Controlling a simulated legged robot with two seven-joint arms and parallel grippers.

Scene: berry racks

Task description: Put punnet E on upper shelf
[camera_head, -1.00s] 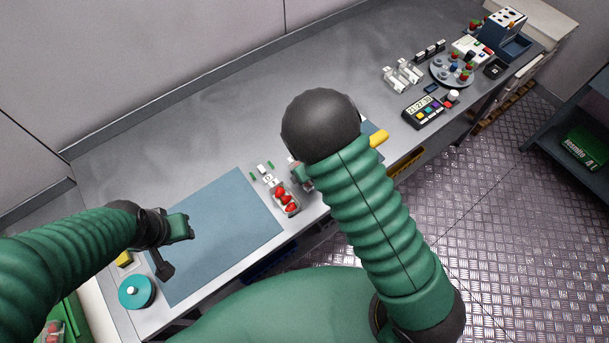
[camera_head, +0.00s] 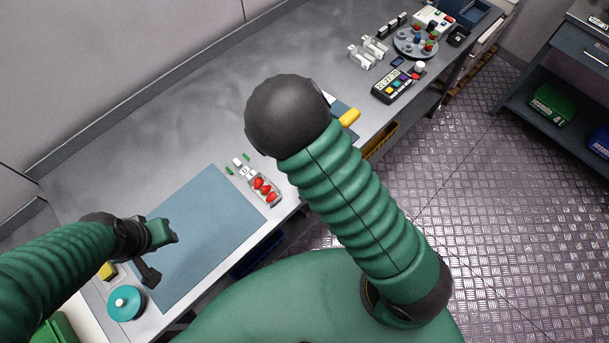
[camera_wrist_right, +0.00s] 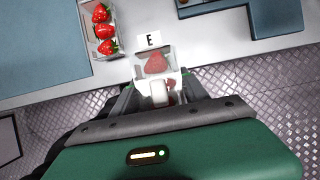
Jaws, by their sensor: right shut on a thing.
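Punnet E (camera_wrist_right: 155,63), a clear punnet with red berries, sits between the fingers of my right gripper (camera_wrist_right: 157,92) in the right wrist view. The gripper is shut on it. A white card marked E (camera_wrist_right: 148,40) shows at its far edge; I cannot tell whether it is fixed to the punnet. In the head view my right arm hides this gripper and punnet. My left gripper (camera_head: 160,255) is open and empty over the blue mat (camera_head: 205,220). A dark rack (camera_head: 590,55) stands at the far right, partly out of view; I cannot tell which level is the upper shelf.
Another punnet of red berries (camera_head: 264,189) stands on the bench beside the mat. A teal round pot (camera_head: 126,303) stands near my left gripper. A keypad device (camera_head: 391,87) and a round tray (camera_head: 416,43) are farther along. Open metal floor (camera_head: 460,190) lies between bench and rack.

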